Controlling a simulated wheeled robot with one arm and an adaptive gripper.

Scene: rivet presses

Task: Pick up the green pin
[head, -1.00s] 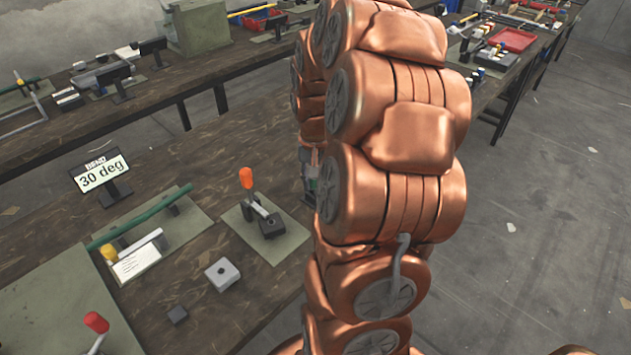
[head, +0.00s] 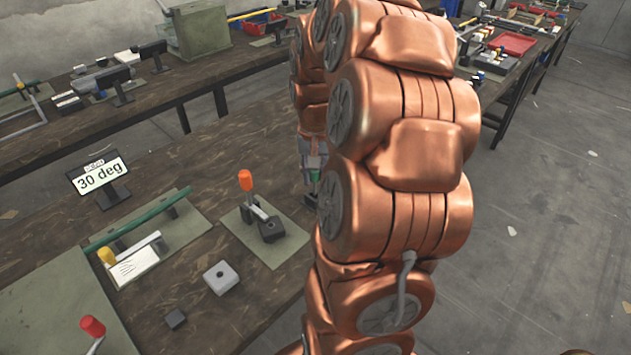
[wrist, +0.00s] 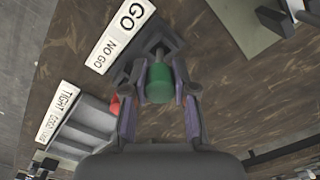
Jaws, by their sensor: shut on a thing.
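The green pin (wrist: 159,84) is a short green cylinder, seen in the wrist view between the fingertips of my gripper (wrist: 160,92). The fingers are shut on it, one on each side. A thin grey part shows at its far end, close to a dark block by the GO / NO GO label. I cannot tell whether the pin touches that block. In the head view, my gripper (head: 313,165) is partly hidden behind my copper arm, and a small bit of green shows at it.
A GO / NO GO sign (wrist: 123,37) and a grey tray with slots (wrist: 84,130) lie left of the gripper in the wrist view. In the head view, an orange-handled press (head: 262,215), a grey block (head: 221,277) and a 30 deg sign (head: 100,177) stand on the bench.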

